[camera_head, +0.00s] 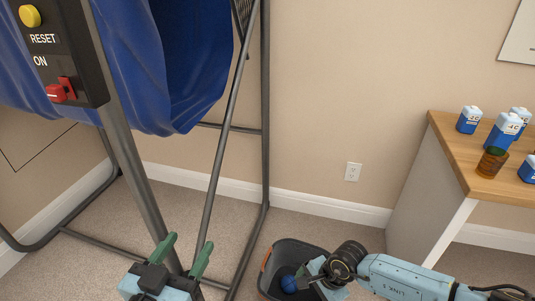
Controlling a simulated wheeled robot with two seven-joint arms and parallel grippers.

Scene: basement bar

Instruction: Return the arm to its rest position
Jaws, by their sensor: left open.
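My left gripper (190,242) is at the bottom, left of centre, with two green fingers standing apart and nothing between them. It is in front of the grey metal frame's legs. My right arm (405,278) comes in from the lower right. Its wrist reaches to the dark bin (268,272) on the floor, and my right gripper (306,278) is over the bin, mostly hidden by the wrist and the picture's bottom edge. A blue ball (289,284) lies in the bin beside it.
A metal frame (265,130) with blue fabric (185,70) and a RESET/ON control box (70,45) stands at the left. A wooden-topped table (465,168) at the right bears several blue-and-white containers and an amber bottle (491,163). Carpet (325,230) is clear before the wall.

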